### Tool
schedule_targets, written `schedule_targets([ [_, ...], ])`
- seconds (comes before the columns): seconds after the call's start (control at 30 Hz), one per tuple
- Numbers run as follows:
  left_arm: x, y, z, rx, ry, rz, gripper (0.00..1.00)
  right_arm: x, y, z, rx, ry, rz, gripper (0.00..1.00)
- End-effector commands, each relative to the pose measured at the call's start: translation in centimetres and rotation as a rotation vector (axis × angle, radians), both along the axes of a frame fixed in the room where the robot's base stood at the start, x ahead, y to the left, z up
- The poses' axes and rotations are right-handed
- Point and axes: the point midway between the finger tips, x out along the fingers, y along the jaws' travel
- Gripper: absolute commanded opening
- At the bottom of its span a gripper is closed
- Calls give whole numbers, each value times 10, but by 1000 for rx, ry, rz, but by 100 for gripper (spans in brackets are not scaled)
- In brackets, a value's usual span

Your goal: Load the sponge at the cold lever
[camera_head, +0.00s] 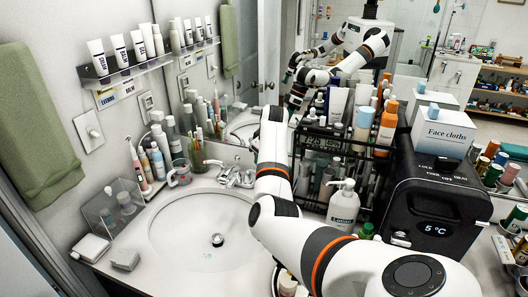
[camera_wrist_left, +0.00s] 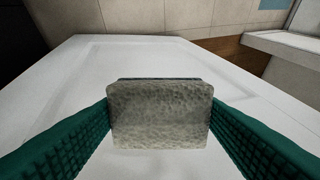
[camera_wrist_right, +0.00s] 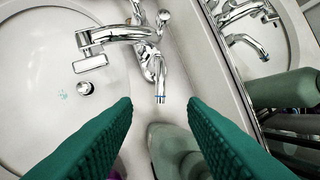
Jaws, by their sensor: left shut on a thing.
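The sponge (camera_wrist_left: 160,115), a pale grey-beige porous block, is held between the green fingers of my left gripper (camera_wrist_left: 160,125) in the left wrist view. A white surface lies behind and below it. My left gripper is not in the head view. The chrome faucet (camera_wrist_right: 115,35) shows in the right wrist view, with its spout over the sink. The cold lever (camera_wrist_right: 160,92), with a blue ring, points between the fingertips of my right gripper (camera_wrist_right: 160,105). Those fingers are open, with no visible contact. In the head view, the faucet (camera_head: 236,176) stands behind the basin.
The white sink basin (camera_head: 180,235) is empty around its drain. My right arm crosses in front of a pump bottle (camera_head: 342,205) and a packed black rack (camera_head: 335,140). A black cooler (camera_head: 435,205) stands right. Tubes and cups crowd the back left counter.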

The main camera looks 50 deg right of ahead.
Motion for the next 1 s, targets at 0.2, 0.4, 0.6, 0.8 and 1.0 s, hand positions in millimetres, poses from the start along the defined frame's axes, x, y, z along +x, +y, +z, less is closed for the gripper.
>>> schedule_targets([
  [0.2,0,0,-3,0,0,0,44,-8,3,19,-1,-1,0,39],
  [0.4,0,0,-3,0,0,0,44,-9,4,21,0,0,0,39],
  [0.6,0,0,-3,0,0,0,44,-9,4,21,0,0,0,39],
  [0.8,0,0,-3,0,0,0,44,-9,3,21,0,0,-1,39],
  [1.0,0,0,13,0,-1,0,44,-9,3,37,-1,-1,-1,39],
])
